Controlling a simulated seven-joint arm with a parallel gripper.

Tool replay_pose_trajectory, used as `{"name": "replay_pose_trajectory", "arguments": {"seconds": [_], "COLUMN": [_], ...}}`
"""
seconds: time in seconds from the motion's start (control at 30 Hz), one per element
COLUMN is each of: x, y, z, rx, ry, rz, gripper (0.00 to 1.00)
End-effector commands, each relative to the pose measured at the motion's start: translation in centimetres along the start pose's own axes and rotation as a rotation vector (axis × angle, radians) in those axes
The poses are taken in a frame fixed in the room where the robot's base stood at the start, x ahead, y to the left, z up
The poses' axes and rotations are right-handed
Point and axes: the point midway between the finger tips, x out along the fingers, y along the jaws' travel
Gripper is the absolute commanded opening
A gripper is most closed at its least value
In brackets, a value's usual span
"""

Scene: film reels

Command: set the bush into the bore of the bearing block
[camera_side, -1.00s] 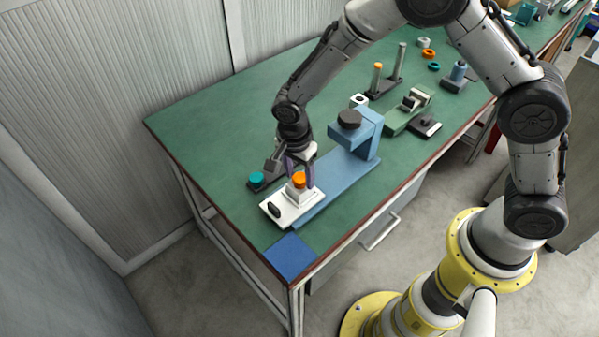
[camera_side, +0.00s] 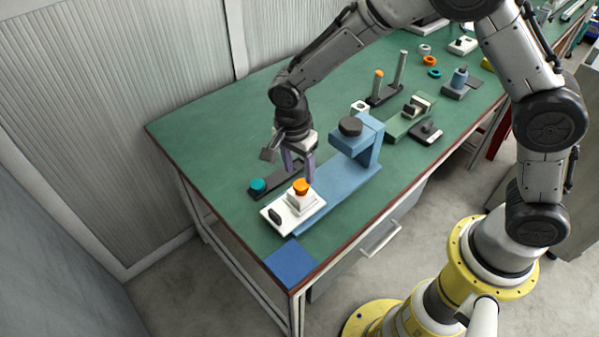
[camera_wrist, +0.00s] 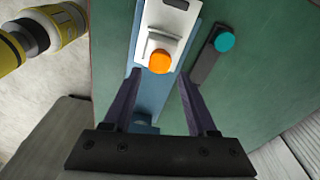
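The orange bush (camera_side: 301,187) sits at the top of the pale bearing block (camera_side: 299,201); its upper part shows above the block, and I cannot tell how deep it is in the bore. In the wrist view the bush (camera_wrist: 159,62) lies just beyond my fingertips, roughly midway between them, with the bearing block (camera_wrist: 160,42) around and behind it. My gripper (camera_side: 300,176) is open, above the block, with nothing between its fingers. In the wrist view the gap of my gripper (camera_wrist: 159,76) is wide and empty.
A blue clamp-like frame (camera_side: 358,150) with a dark knob rises right behind the block. A dark bar with a teal knob (camera_side: 258,185) lies to its left. Posts, rings and small fixtures stand farther back. The green table (camera_side: 215,140) is clear at left.

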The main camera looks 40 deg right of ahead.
Motion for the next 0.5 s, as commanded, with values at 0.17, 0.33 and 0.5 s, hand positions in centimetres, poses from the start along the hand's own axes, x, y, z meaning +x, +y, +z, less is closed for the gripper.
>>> {"name": "replay_pose_trajectory", "arguments": {"seconds": [0.17, 0.33, 0.5], "x": [-1.4, -2.6, -3.8], "y": [-0.1, -0.1, 0.0], "z": [0.0, 0.0, 0.0], "rx": [0.0, 0.0, -0.001], "ry": [0.0, 0.0, 0.0], "rz": [-0.003, -0.002, -0.002], "gripper": [0.58, 0.58, 0.58]}}
